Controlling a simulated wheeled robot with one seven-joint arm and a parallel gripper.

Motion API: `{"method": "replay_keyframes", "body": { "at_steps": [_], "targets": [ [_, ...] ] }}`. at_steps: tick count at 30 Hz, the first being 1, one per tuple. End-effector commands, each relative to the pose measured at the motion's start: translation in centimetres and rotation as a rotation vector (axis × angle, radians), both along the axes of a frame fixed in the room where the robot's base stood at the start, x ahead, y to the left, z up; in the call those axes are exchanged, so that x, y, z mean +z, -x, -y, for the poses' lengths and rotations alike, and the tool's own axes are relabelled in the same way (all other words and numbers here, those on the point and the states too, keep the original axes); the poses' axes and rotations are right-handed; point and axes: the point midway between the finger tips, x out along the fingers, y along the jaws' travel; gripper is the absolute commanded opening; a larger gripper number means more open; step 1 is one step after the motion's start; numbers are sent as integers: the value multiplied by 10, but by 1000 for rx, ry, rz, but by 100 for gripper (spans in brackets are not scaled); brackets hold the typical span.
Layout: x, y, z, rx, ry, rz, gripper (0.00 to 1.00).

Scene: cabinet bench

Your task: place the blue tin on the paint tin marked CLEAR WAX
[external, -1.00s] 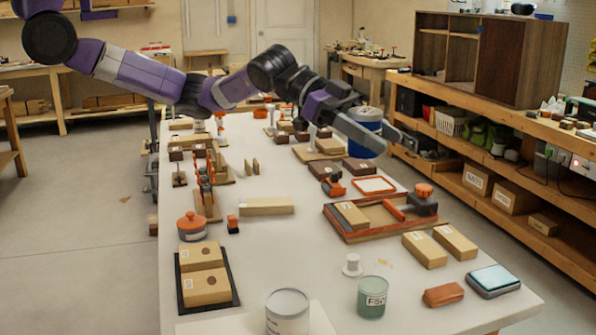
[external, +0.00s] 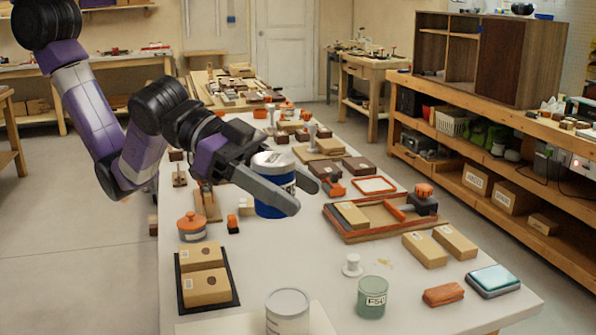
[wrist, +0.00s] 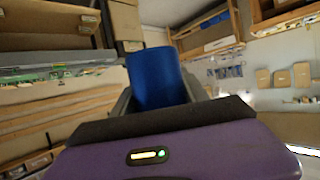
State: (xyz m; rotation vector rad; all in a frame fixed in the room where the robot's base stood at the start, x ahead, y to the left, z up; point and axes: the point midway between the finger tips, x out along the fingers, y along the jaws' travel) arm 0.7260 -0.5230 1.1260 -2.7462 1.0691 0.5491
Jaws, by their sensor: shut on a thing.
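The blue tin (external: 266,209), with a pale lid and a white label, is held between the fingers of my gripper (external: 308,195) above the middle of the bench. In the wrist view the blue tin (wrist: 158,78) fills the space between the two fingers. A pale grey tin (external: 288,314) with a label stands at the bench's near edge. A green tin (external: 371,298) with a dark-lettered label stands to its right. I cannot clearly read CLEAR WAX on either. My gripper is behind and above both tins, apart from them.
A white spool (external: 352,266) stands just behind the green tin. A brown block (external: 443,294) and a blue-topped case (external: 493,280) lie to the right. A dark tray (external: 181,292) with wooden blocks lies left. An orange-edged wooden frame (external: 345,230) lies behind.

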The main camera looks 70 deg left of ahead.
Motion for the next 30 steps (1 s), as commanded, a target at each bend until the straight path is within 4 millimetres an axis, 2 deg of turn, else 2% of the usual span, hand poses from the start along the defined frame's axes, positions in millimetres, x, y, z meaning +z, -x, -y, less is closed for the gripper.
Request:
{"method": "replay_keyframes", "body": {
  "at_steps": [1,3,6,9,14,24,30],
  "targets": [
    [-4,-9,-15,43,1,-1,0],
    [-5,-22,-31,92,2,2,0],
    [-5,-34,-50,150,2,2,0],
    [-11,-37,-61,187,0,2,0],
    [-35,-38,-64,196,-2,0,0],
    [-118,-38,-64,195,-3,-1,0],
    [-159,-37,-63,192,-1,1,0]
  ]
}}
